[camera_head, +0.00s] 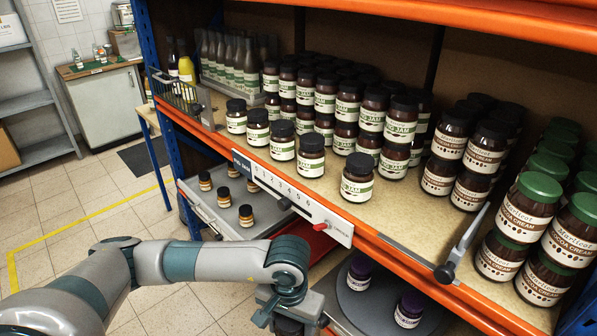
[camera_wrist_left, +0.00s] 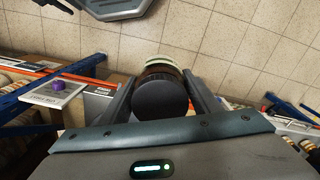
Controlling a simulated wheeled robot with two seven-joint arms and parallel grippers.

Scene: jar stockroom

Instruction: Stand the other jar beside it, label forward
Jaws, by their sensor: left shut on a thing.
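My left gripper (camera_wrist_left: 160,84) is shut on a jar with a black lid (camera_wrist_left: 160,98) and a pale label band. Its lid faces the wrist camera, and the label's front is hidden. In the head view my left gripper (camera_head: 290,318) is at the bottom edge, low in front of the shelf; the held jar cannot be made out clearly there. A black-lidded jam jar (camera_head: 357,187) with a green and cream label facing out stands upright near the front edge of the orange-edged shelf (camera_head: 330,205). My right gripper is not in view.
More jam jars (camera_head: 311,160) stand in a row to its left and in stacks behind. Bare shelf lies to its right, before the brown-label cream jars (camera_head: 468,190). A metal divider (camera_head: 465,240) sticks up there. Below are a grey turntable (camera_head: 355,312) with purple-lidded jars and a tray (camera_head: 205,207).

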